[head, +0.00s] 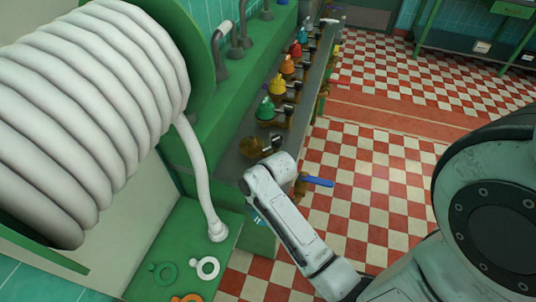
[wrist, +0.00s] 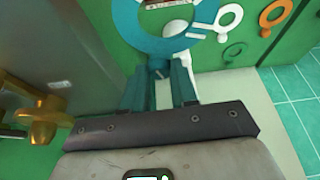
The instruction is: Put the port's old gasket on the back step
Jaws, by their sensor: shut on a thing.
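In the wrist view my gripper (wrist: 161,72) has its two teal fingers shut on the tab of a blue ring-shaped gasket (wrist: 150,36). The ring spreads beyond the fingertips and is cut off by the top edge. Something dark with small markings shows through its middle; I cannot tell whether the ring touches what lies behind. In the head view the fingers are mostly hidden by my wrist, beside the green front of the counter. A green surface (head: 189,229) lies low at left; I cannot tell whether it is the back step.
A white gasket (head: 207,268), a green gasket (head: 163,272) and an orange gasket (head: 187,298) lie on the green surface. A white hose (head: 196,170) ends there. A blue-handled tap (head: 318,181) juts near my wrist. The checkered floor (head: 370,190) is open.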

